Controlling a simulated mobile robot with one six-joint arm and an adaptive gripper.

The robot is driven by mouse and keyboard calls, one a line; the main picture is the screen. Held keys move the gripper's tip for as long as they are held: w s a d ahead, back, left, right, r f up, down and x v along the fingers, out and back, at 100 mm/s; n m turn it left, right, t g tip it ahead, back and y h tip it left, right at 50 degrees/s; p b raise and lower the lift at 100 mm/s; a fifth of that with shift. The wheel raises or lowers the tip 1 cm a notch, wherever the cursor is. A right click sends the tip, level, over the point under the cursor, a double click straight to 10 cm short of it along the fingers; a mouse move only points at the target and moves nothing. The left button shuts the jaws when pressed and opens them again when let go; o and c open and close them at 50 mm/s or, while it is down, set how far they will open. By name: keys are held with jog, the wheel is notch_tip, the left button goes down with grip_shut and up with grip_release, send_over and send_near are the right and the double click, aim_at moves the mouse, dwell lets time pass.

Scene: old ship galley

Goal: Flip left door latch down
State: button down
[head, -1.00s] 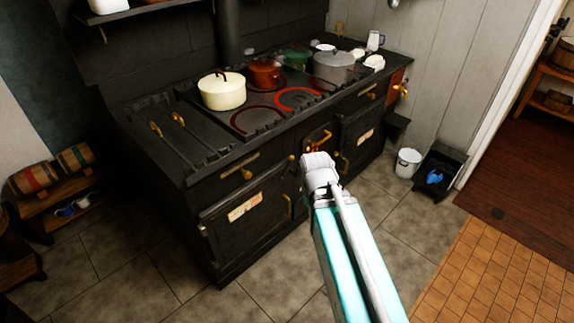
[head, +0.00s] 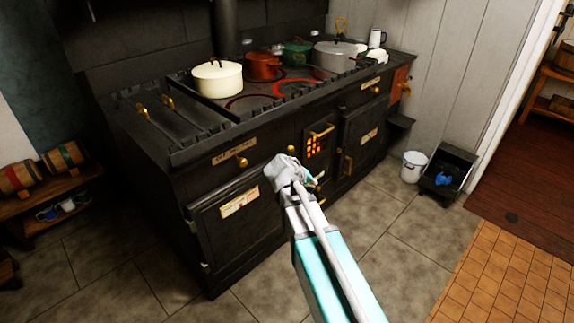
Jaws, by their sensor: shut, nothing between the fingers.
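The black stove's left door (head: 238,225) is closed, with a pale label on it. The brass latch at this door's right edge is hidden behind my arm. My gripper (head: 280,172) is at the upper right corner of this door, in front of the stove. It is shut and empty; its fingertips are hard to make out from behind. A brass knob (head: 241,162) sits on the panel above the left door. The right door (head: 360,139) is also closed.
A small glowing grate (head: 317,146) is between the doors. A cream pot (head: 217,80), a red pot (head: 263,66) and a grey pot (head: 335,55) stand on the stove. A white bucket (head: 413,166) is at the right. The tiled floor (head: 385,235) in front is clear.

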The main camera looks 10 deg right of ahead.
jog(key=w+a+f+n+t+h+b, duration=0.3)
jog(key=w+a+f+t+b, duration=0.15)
jog(key=w+b, duration=0.5)
jog(key=n+t+b, duration=0.5)
jog(key=b, duration=0.5)
send_near(289, 150)
jog(key=v, duration=0.6)
jog(key=shift+d, duration=0.15)
jog(key=x, duration=1.3)
jog(key=shift+w+d, duration=0.15)
jog(key=shift+w, duration=0.15)
